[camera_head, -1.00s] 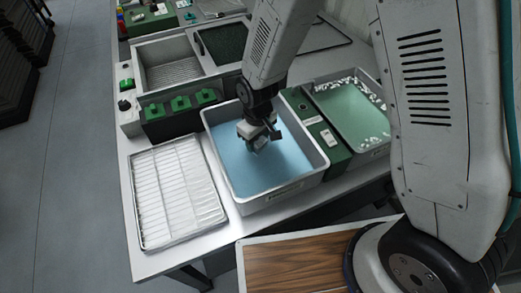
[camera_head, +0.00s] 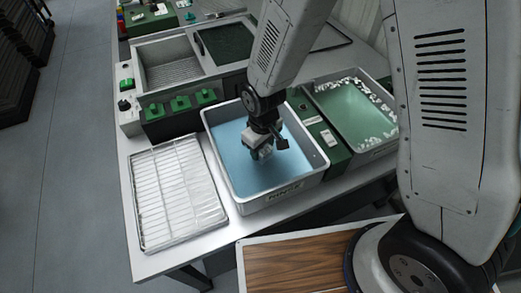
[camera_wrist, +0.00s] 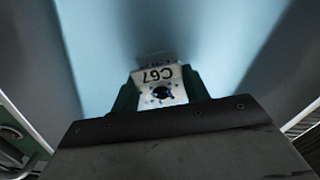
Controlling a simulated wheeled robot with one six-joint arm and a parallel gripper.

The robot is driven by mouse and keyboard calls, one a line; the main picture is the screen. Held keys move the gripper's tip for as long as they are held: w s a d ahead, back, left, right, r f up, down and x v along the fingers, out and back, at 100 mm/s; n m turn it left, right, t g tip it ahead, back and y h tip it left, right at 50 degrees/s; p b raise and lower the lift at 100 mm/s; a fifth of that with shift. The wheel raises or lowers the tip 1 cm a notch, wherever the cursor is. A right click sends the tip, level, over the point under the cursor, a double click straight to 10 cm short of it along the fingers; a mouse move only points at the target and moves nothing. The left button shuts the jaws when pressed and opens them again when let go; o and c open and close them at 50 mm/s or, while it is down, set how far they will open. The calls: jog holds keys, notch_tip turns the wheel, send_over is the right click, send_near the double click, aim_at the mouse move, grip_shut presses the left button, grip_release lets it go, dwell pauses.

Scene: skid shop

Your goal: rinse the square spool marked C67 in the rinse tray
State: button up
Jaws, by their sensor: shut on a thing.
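The rinse tray (camera_head: 313,160) is a grey rectangular tray of blue liquid with a label on its front wall, in the middle of the head view. My gripper (camera_head: 264,150) is over the tray, pointing down, low at the liquid. In the wrist view it is shut on the square spool (camera_wrist: 160,90), a pale piece with a dark hole, bluish specks around the hole and an upside-down C67 mark. Green finger pads (camera_wrist: 126,98) show at both its sides. Whether the spool's lower part is under the liquid I cannot tell.
A wire drying rack (camera_head: 178,190) lies left of the tray. A green-liquid tray (camera_head: 352,112) with white bits stands to the right, beyond a dark green panel. Green-button boxes (camera_head: 181,104) and a grey sink (camera_head: 170,66) are behind. A wooden-topped surface (camera_head: 290,265) is in front.

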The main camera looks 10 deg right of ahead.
notch_tip(320, 180, up, 11)
dwell(1.1)
jog(key=shift+r, duration=0.1)
dwell(1.4)
jog(key=shift+r, duration=2)
